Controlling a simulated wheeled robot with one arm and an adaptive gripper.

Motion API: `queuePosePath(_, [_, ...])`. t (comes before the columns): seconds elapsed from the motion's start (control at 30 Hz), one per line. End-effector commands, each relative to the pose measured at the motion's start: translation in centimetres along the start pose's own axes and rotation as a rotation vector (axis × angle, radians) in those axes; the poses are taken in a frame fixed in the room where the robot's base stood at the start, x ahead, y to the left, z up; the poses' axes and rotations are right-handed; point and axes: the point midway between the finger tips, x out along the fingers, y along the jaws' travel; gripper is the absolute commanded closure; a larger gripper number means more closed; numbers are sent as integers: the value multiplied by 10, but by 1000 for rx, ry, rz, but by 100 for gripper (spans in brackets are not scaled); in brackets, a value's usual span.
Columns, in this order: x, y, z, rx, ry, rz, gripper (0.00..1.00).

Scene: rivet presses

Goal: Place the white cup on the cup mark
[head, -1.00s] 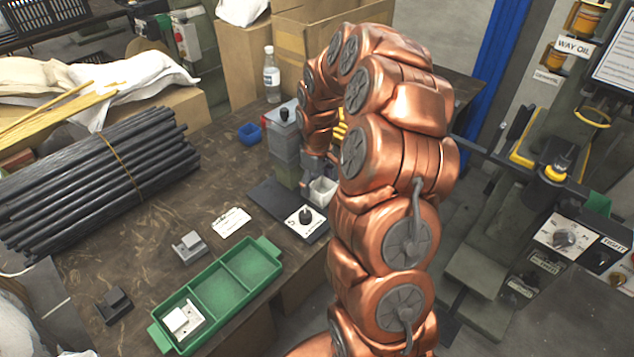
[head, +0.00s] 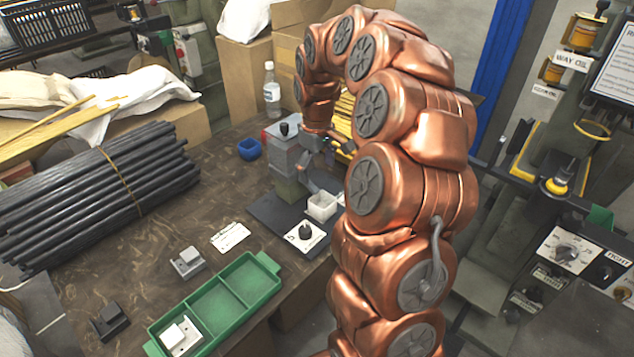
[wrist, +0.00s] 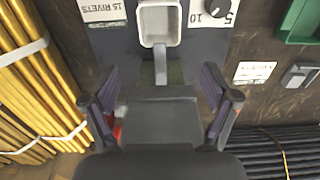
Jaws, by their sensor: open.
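The white cup (head: 321,205), square and open-topped, stands upright on the dark base plate (head: 272,213) of the small rivet press (head: 290,150), behind the dial panel. In the wrist view the cup (wrist: 159,22) is at the top, at the end of the press's grey chute (wrist: 161,65); it looks empty. No cup mark can be made out; I cannot tell whether the cup covers it. My gripper (wrist: 160,103) is open, its fingers spread either side of the press body and apart from the cup. In the head view my arm largely hides the gripper.
A green tray (head: 258,262) with a white block (head: 181,337) lies at the front. Grey blocks (head: 188,262), a label card (head: 230,236), a blue bin (head: 249,149) and a bottle (head: 271,90) are nearby. Dark rods (head: 100,195) fill the left; yellow rods (wrist: 25,80) flank the press.

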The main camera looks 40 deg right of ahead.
Motion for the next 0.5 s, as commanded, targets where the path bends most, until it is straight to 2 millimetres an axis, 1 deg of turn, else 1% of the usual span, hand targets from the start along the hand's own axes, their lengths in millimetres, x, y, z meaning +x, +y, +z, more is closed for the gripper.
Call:
queuePosePath(0.03, [-5, 0, -1, 0, 3, 2, 14])
queuePosePath(0.13, [-13, 1, -1, 0, 4, 2, 14])
queuePosePath(0.37, [-19, -2, 0, -1, 1, 0, 14])
queuePosePath(0.47, [-23, -16, 3, -7, 1, -4, 14])
queuePosePath(0.5, [-27, -26, 5, -11, 1, -7, 14])
